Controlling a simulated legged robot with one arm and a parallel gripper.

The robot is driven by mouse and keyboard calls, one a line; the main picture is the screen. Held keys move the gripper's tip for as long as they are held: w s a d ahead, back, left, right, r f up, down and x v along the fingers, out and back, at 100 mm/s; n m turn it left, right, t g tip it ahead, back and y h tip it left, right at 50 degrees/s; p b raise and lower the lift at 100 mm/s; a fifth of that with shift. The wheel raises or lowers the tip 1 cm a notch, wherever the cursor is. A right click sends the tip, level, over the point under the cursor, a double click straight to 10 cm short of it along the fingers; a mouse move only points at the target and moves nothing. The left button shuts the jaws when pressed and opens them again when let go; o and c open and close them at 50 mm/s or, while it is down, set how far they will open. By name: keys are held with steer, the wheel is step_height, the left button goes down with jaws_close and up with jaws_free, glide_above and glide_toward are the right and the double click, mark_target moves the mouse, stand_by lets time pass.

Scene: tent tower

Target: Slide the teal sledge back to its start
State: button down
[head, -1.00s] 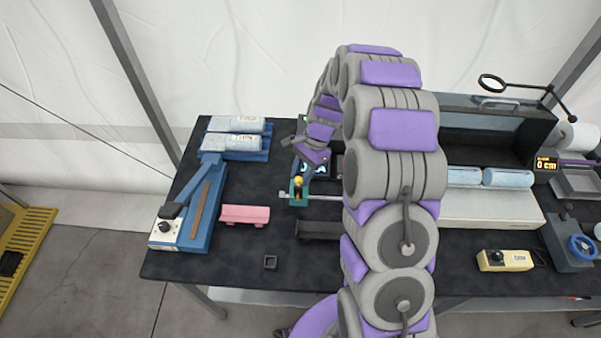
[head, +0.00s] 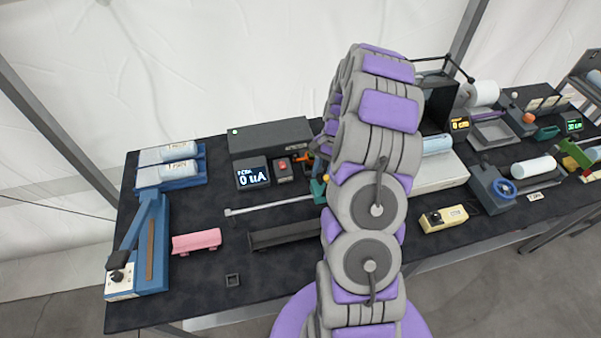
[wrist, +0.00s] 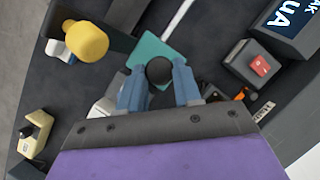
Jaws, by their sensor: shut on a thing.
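The teal sledge (wrist: 150,50) lies just beyond my fingers in the wrist view. In the head view only a small part of the sledge (head: 319,190) shows beside my arm, at the right end of the visible pale rail (head: 270,205). The rail (wrist: 179,16) also runs up from the sledge in the wrist view. My gripper (wrist: 158,78) has its blue fingers on either side of the sledge's round black knob (wrist: 159,71) and is shut on it. My arm hides the gripper and most of the sledge in the head view.
A yellow round knob (wrist: 86,41) stands close left of the sledge. A red-button box (wrist: 252,65) is to the right. A dark trough (head: 283,235) lies in front of the rail, a meter display (head: 252,178) behind. A pink block (head: 197,241) lies left.

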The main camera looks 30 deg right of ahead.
steer(key=shift+s+d, duration=0.25)
steer(key=shift+d, duration=0.25)
steer(key=shift+s+d, duration=0.2)
steer(key=shift+d, duration=0.25)
steer(key=c, duration=1.2)
jaws_free()
steer(key=o, duration=0.4)
steer(key=shift+d, duration=0.2)
steer(key=shift+r, duration=0.1)
steer(key=p+v, duration=0.1)
steer(key=v, duration=1.6)
steer(key=shift+w+d, duration=0.15)
